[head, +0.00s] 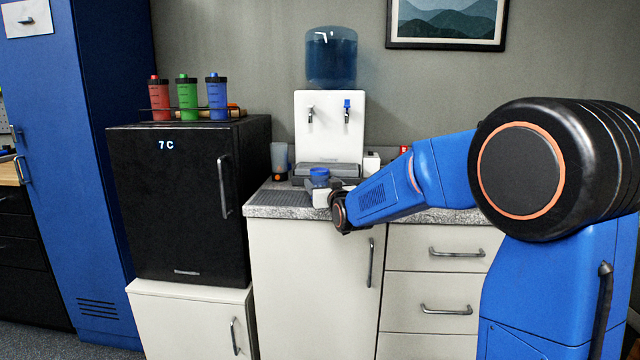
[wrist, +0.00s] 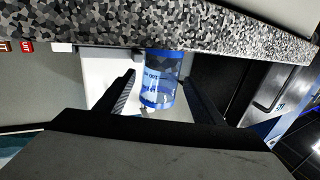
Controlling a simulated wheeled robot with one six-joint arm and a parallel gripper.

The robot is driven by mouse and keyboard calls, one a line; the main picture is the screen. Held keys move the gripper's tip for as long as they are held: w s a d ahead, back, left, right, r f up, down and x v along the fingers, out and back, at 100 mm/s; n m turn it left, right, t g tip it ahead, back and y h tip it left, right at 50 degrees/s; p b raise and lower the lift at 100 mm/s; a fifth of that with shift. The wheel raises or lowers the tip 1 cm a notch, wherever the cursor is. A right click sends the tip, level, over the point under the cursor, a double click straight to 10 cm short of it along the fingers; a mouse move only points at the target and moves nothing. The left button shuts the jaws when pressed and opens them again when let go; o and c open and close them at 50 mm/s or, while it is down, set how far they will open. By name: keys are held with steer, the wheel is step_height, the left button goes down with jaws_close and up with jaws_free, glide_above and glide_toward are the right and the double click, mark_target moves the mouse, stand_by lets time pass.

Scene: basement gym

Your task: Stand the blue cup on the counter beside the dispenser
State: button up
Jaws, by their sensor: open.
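The blue cup (head: 319,176) is upright at the counter (head: 300,211), just in front of the dispenser (head: 328,130). Its lower part is hidden behind my gripper (head: 325,197) in the head view. In the wrist view, which is upside down, the see-through blue cup (wrist: 163,78) lies between the two dark fingers of my gripper (wrist: 160,90). The fingers are apart, with a gap beside the cup, and do not clamp it. The cup's base meets the speckled counter edge (wrist: 220,35) there; exact contact is hard to tell.
A grey tumbler (head: 279,160) stands left of the dispenser, behind a dark ridged mat (head: 275,198). A white box (head: 371,162) is to its right. A black fridge (head: 175,200) with a rack of red, green and blue bottles (head: 187,97) borders the counter on the left.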

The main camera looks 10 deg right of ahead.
steer(key=s, duration=0.9)
steer(key=shift+s+d, duration=0.15)
steer(key=shift+d, duration=0.2)
